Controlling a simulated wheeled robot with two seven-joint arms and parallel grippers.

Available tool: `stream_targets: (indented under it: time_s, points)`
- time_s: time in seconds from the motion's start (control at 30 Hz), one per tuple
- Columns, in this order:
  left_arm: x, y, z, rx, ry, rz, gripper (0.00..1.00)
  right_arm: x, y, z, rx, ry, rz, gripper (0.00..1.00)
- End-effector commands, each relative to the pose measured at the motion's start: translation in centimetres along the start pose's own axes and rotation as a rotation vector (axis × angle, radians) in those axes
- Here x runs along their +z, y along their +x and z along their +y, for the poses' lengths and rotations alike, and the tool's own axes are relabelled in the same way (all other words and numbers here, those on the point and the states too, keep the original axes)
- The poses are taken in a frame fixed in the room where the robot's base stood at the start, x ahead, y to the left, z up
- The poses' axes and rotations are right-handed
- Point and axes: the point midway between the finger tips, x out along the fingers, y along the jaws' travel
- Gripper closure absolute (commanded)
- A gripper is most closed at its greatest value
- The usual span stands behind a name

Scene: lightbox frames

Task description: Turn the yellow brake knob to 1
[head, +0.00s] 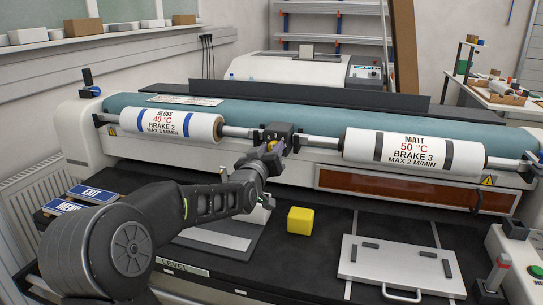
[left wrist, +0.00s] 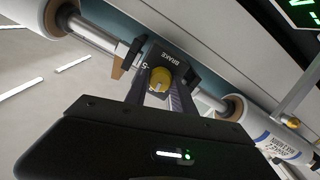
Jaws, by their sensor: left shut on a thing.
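The yellow brake knob (left wrist: 160,80) sits on the front of a dark brake block marked BRAKE (left wrist: 170,58), with a scale beside it. In the head view the block (head: 281,137) stands on the shaft between the two rolls, and the knob (head: 271,145) is mostly hidden by my gripper. My left gripper (head: 270,152) reaches up to it from the front. In the left wrist view its fingers (left wrist: 162,92) are closed around the knob. I cannot read which number the knob points to. My right gripper is in neither view.
A white GLOSS roll (head: 170,123) is left of the block and a white MATT roll (head: 414,151) right of it. Signs (head: 92,193) lie at left.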

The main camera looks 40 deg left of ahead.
Motion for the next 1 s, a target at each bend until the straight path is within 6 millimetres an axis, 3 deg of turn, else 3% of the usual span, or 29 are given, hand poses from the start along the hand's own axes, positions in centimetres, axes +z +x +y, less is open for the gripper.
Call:
stream_targets:
  time_s: [0.03, 0.5, 1.0]
  points:
    - [0.5, 0.0, -0.1, 0.001, -0.028, 0.003, 1.00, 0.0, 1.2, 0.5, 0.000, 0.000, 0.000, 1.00]
    - [0.7, 0.0, -0.3, 0.003, -0.435, 0.003, 1.00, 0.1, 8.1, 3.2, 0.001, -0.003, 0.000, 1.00]
    - [0.5, 0.0, -0.2, 0.002, -0.911, -0.001, 1.00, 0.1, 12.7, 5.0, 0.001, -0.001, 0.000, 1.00]
